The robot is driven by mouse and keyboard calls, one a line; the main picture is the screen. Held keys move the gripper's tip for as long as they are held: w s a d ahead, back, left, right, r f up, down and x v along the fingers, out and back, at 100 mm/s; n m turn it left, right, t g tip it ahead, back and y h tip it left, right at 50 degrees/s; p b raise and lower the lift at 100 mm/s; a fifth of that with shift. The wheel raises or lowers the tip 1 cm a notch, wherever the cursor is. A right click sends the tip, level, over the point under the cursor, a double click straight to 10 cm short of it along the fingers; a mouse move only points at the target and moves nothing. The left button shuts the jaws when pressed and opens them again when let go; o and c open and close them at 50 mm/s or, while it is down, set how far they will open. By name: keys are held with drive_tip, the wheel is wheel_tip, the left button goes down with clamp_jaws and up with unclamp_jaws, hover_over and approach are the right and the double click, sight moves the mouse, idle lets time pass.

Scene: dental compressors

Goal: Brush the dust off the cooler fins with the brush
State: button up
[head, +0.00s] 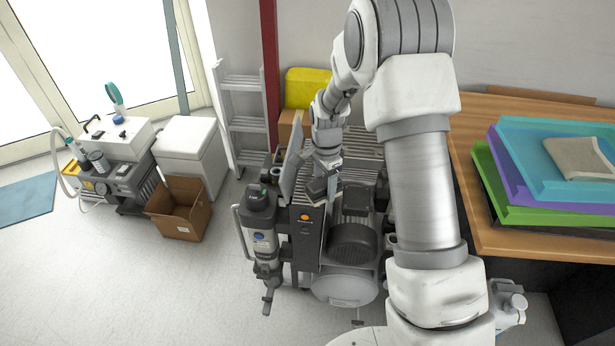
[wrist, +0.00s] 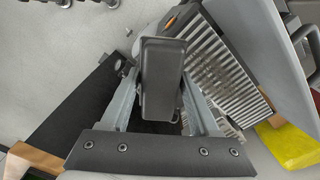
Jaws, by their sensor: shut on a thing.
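My gripper (head: 322,182) is above the compressor unit (head: 352,245), next to an upright tilted grey panel (head: 291,163). It is shut on a dark grey block-shaped brush (wrist: 162,80), held between both fingers. The brush also shows as a dark shape under the gripper in the head view (head: 318,188). The ribbed cooler fins (wrist: 228,75) lie just right of the brush in the wrist view, beside the panel (wrist: 265,40). The bristles are hidden, and I cannot tell whether they touch the fins. Dust on the fins is too fine to make out.
A grey canister (head: 260,232) stands at the unit's left front. A wooden desk (head: 535,235) with stacked trays (head: 560,165) is at the right. A yellow object (head: 307,88) and a step ladder (head: 243,125) are behind. An open cardboard box (head: 180,212) sits on the floor at left.

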drive_tip(key=a+m, duration=0.1)
drive_tip(key=a+r+m, duration=0.1)
drive_tip(key=m, duration=0.1)
drive_tip(key=a+r+m, duration=0.1)
drive_tip(key=m, duration=0.1)
drive_tip(key=shift+w+r+b, duration=0.25)
drive_tip(key=shift+w+b, duration=0.05)
drive_tip(key=shift+b, duration=0.1)
drive_tip(key=a+r+m, duration=0.1)
drive_tip(key=m, duration=0.1)
drive_tip(key=b, duration=0.4)
hover_over(308, 203)
drive_tip(key=shift+f, duration=2.9)
drive_tip(key=shift+f+b, duration=0.85)
drive_tip(key=shift+f, duration=0.15)
